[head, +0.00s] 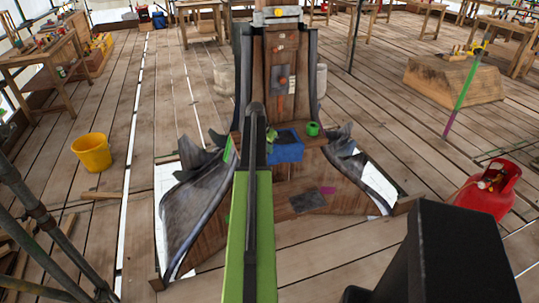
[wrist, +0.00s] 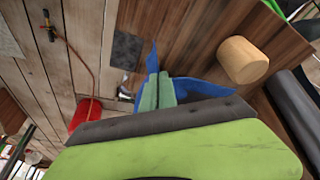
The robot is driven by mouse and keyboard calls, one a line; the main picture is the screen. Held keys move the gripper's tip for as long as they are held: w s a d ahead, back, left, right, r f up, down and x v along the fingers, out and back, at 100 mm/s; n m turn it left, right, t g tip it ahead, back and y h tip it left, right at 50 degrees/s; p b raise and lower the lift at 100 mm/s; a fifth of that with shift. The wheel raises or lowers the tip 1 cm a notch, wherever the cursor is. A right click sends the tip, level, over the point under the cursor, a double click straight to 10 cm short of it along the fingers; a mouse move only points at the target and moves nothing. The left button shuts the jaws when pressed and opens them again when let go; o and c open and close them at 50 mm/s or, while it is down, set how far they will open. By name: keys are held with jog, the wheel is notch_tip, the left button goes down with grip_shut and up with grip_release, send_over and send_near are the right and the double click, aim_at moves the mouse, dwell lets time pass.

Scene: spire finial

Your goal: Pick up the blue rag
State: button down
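The blue rag (head: 287,148) lies on the wooden ledge of the finial's base in the head view, right of my arm. In the wrist view the blue rag (wrist: 205,86) spreads out to the right of the green fingers, and a narrow fold of it rises past their tips. My gripper (wrist: 158,80) has its two green fingers close together, with the rag's cloth at and between them. The rag still rests against the wood. My green and dark arm hides part of the ledge in the head view.
A green roll (head: 313,129) sits beside the rag on the ledge. Curled grey metal sheets (head: 195,205) flank the base. A yellow bucket (head: 91,152) stands left and a red gas bottle (head: 488,190) right. A wooden cylinder (wrist: 243,60) shows near the rag.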

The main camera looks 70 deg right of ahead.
notch_tip(320, 180, up, 21)
jog(key=p, duration=2.1)
jog(key=shift+w, duration=0.15)
